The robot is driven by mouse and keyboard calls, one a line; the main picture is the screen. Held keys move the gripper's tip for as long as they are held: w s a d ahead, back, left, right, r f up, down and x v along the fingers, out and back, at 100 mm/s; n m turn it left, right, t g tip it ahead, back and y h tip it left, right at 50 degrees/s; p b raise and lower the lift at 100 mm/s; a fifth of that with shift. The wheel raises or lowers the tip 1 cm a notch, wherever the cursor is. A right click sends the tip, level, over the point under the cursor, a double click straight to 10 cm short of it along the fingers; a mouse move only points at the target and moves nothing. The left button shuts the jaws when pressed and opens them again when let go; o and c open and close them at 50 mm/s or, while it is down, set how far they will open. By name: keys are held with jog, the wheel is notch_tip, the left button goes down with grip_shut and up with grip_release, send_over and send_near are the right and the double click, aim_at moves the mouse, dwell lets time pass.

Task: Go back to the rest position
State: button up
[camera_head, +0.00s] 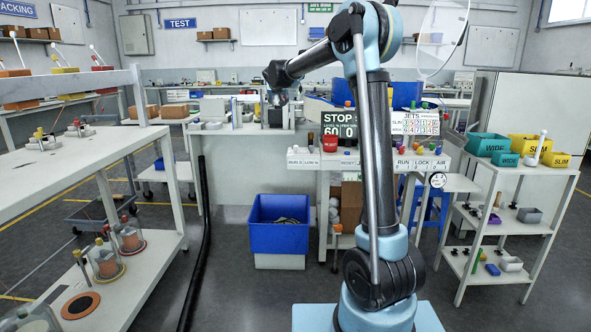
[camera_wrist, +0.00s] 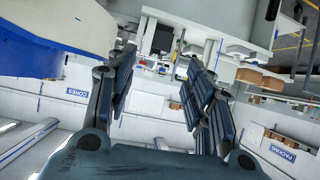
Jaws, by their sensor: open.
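My arm stands up in the middle right of the head view and bends over to the left at the top. My gripper (camera_head: 277,97) hangs at its end, in front of the back workbench, and looks small there. In the wrist view my gripper (camera_wrist: 163,85) shows two dark ridged fingers spread apart. Nothing is between the fingers. The wrist view is tilted and shows the room's walls and benches beyond the fingertips.
A white shelf unit (camera_head: 75,165) stands at left, and a cart with green and yellow bins (camera_head: 487,145) at right. A bench with a STOP sign (camera_head: 340,131) stands behind my arm. Grey floor is clear at front centre.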

jog(key=s+d+f+g+h, duration=0.1)
jog(key=s+d+f+g, duration=0.15)
jog(key=s+d, duration=0.65)
jog(key=s+d+f+m+g, duration=0.1)
jog(key=s+d+f, duration=0.4)
jog(key=s, duration=0.7)
jog(key=s+d+f+g+h, duration=0.1)
jog(key=s+d+f+g, duration=0.1)
jog(key=s+d, duration=0.75)
jog(key=s+d+f+g, duration=0.1)
jog(key=s+f, duration=0.6)
jog(key=s, duration=0.4)
jog(key=s+d+f+g+y, duration=0.1)
jog(key=s+f+g, duration=0.1)
jog(key=s+f, duration=0.6)
jog(key=s+d+f+g, duration=0.1)
jog(key=s+f, duration=0.7)
jog(key=s, duration=0.7)
jog(key=shift+s+d+n+y, duration=0.15)
jog(key=shift+d+n+y, duration=0.15)
jog(key=shift+y, duration=0.1)
jog(key=shift+g, duration=0.25)
